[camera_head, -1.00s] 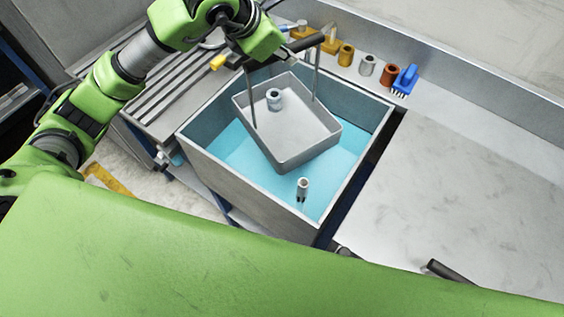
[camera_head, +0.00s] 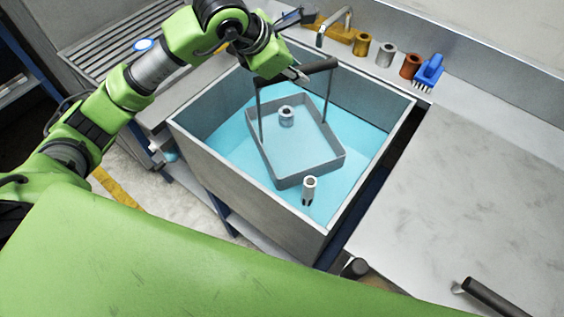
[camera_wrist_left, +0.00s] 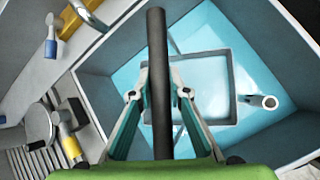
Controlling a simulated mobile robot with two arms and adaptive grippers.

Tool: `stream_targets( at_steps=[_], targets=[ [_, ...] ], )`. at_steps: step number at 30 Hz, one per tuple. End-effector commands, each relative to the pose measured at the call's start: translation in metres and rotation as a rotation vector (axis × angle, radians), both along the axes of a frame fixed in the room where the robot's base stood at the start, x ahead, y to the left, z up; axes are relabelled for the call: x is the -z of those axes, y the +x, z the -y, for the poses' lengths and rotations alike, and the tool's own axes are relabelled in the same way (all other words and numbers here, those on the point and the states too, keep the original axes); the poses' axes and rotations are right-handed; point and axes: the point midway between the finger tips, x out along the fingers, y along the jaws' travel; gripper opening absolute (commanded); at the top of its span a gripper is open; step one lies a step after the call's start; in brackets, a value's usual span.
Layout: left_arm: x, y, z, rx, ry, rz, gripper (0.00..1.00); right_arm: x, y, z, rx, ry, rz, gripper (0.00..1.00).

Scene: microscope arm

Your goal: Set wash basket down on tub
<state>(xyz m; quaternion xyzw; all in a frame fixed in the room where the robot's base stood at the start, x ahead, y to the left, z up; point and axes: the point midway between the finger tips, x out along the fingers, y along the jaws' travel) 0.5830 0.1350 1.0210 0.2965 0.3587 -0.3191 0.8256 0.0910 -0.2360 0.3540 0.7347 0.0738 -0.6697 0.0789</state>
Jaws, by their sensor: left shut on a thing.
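The wash basket (camera_head: 305,172) is a grey square tray with two upright rods and a dark handle bar (camera_head: 318,67). It is inside the tub (camera_head: 250,195), a grey box holding light blue liquid, and blue shows across the basket's floor. My left gripper (camera_head: 292,76) is shut on the handle bar, which also shows between its fingers in the left wrist view (camera_wrist_left: 159,85). A small grey cylinder (camera_head: 286,116) is in the basket. Whether the basket touches the tub's bottom cannot be told. My right gripper is not in view.
A light cylinder (camera_head: 310,188) stands in the tub near its front corner. Several coloured cylinders, a tap (camera_head: 337,24) and a blue brush (camera_head: 429,70) line the back ledge. The right worktop (camera_head: 480,190) is mostly clear; a ribbed drainboard (camera_head: 120,42) is at left.

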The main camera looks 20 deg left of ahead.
Motion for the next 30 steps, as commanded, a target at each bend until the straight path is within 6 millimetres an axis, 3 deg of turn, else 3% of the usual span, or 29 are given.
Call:
stream_targets(
  at_steps=[6,13,24,30],
  targets=[
    [-0.007,0.001,-0.001,0.174,0.000,0.014,0.00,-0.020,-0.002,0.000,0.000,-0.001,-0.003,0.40],
    [0.002,0.001,-0.001,0.261,-0.006,0.031,0.00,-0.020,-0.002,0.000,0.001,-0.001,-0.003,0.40],
    [0.089,0.001,0.000,0.267,-0.009,0.031,0.00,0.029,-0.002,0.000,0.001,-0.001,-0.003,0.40],
    [0.124,0.001,-0.001,0.267,-0.008,0.034,0.00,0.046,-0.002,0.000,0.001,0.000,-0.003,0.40]
  ],
)
